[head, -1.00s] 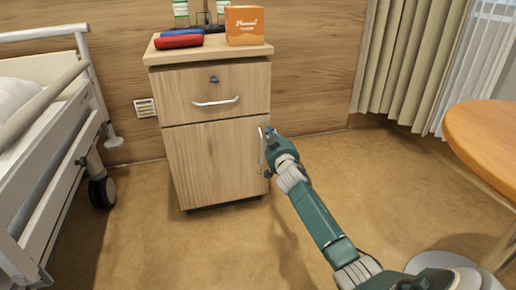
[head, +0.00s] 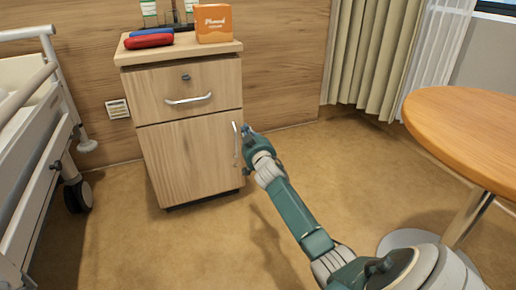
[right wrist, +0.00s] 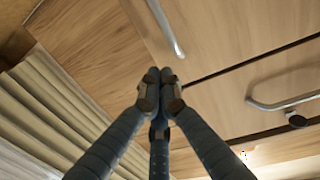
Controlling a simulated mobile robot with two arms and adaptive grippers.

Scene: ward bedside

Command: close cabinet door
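The wooden bedside cabinet (head: 188,78) has a lower door (head: 190,160) with a vertical metal handle (head: 235,140) near its right edge. The door looks flush or almost flush with the front; a small gap cannot be ruled out. My right gripper (head: 247,132) is just right of the handle, by the door's right edge. In the right wrist view its fingertips (right wrist: 160,76) are together, with nothing seen between them, in front of the wood below the door handle (right wrist: 166,28). Contact with the door cannot be told. My left gripper is out of view.
The drawer (head: 150,94) above the door is shut. A bed (head: 30,150) stands left, a round table (head: 470,130) right. Carpet in front of the cabinet is clear.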

